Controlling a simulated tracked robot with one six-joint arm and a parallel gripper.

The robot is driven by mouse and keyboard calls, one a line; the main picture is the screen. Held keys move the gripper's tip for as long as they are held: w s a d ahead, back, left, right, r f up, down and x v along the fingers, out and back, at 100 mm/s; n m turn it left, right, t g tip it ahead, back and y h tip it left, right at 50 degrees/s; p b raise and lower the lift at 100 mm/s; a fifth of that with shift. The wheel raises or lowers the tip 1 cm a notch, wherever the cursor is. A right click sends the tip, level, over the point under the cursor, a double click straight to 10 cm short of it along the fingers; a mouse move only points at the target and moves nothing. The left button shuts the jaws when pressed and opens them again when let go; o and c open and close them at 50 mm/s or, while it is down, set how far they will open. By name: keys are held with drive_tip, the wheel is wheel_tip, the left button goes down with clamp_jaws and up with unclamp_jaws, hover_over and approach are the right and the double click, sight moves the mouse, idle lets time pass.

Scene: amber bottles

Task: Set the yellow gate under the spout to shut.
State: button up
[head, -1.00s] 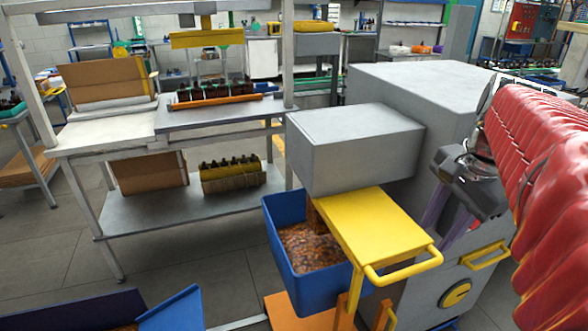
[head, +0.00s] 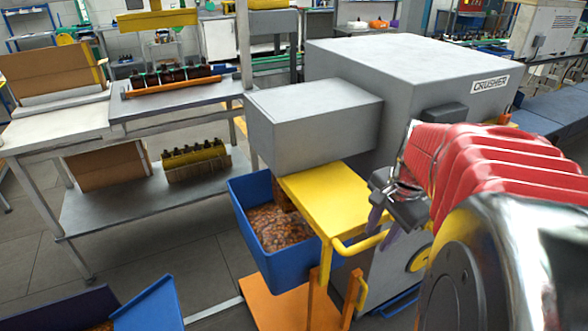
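The yellow gate (head: 335,200) is a flat plate with a looped handle (head: 362,243) at its near right end. It sticks out from under the grey box-shaped spout (head: 312,125), toward the front right. Brown material shows below the spout at the plate's left edge, above the blue bin (head: 283,265). My gripper (head: 383,228) points down at the handle, with its two purple fingers apart. It looks empty. I cannot tell whether the handle lies between the fingers or whether they touch it.
The grey crusher (head: 400,75) stands behind the spout. The blue bin holds brown pieces and stands by an orange frame (head: 275,305). A workbench with a row of amber bottles (head: 180,77) is at left. Another blue container (head: 160,305) is at front left.

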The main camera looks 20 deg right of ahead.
drive_tip(key=shift+c, duration=0.4)
clamp_jaws()
drive_tip(key=shift+a, duration=0.25)
drive_tip(key=shift+w+d, duration=0.15)
drive_tip(key=shift+d, duration=0.05)
